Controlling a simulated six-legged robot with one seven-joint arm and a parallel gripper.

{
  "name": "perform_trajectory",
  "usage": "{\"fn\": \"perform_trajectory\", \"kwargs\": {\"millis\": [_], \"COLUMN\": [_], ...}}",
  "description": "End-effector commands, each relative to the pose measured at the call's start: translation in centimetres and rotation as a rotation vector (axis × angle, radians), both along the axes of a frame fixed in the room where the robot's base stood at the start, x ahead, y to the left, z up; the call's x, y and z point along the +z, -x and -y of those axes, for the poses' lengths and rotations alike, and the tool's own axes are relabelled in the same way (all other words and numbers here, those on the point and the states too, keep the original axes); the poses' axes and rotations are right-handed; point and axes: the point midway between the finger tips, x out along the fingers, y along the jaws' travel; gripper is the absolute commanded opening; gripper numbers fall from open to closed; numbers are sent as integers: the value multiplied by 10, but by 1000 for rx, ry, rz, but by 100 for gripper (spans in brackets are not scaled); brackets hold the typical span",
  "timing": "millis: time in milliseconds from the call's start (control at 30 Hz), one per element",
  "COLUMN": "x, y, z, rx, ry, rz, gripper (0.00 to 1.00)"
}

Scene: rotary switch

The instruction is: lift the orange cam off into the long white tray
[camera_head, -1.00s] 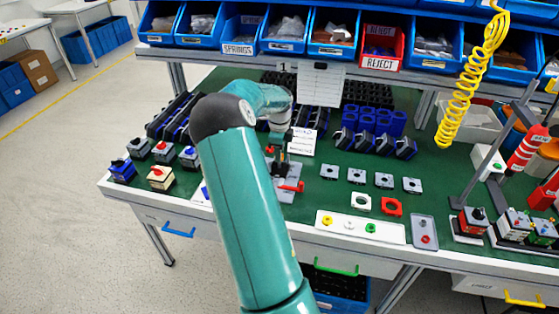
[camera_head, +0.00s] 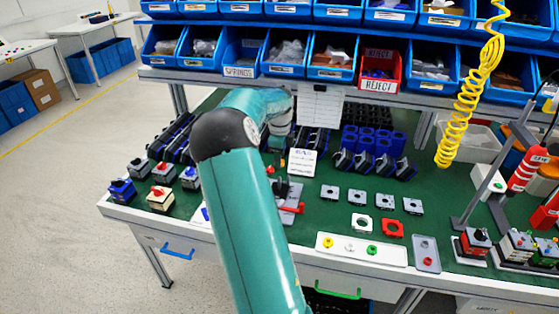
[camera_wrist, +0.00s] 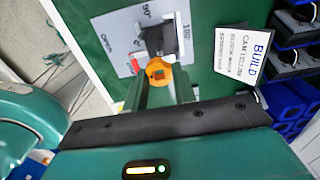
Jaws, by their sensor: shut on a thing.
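The orange cam (camera_wrist: 158,73) shows in the wrist view between the fingers of my gripper (camera_wrist: 166,88), which is shut on it. Beyond it in that picture are a dark block (camera_wrist: 160,38) and a grey plate (camera_wrist: 125,38) with angle marks. I cannot tell whether the cam still touches the block. In the head view my arm hides the cam and most of the gripper; part of the grey plate (camera_head: 288,215) shows beside the arm. The long white tray (camera_head: 388,257) lies at the bench's front edge, right of my arm, with yellow, white and green round parts on it.
A white BUILD card (camera_wrist: 233,52) stands by the plate. Small grey plates (camera_head: 357,196), a white square ring (camera_head: 361,224) and a red one (camera_head: 393,228) lie behind the tray. A grey tray (camera_head: 426,254) is at its right. Blue bins (camera_head: 285,57) line the back.

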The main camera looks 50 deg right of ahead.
Motion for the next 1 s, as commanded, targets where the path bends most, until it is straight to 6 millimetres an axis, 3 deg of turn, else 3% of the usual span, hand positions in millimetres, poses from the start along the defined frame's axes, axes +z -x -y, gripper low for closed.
{"fn": "perform_trajectory", "kwargs": {"millis": [1000], "x": [46], "y": [0], "z": [0], "rx": [-1], "ry": [1], "rz": [0], "gripper": [0]}}
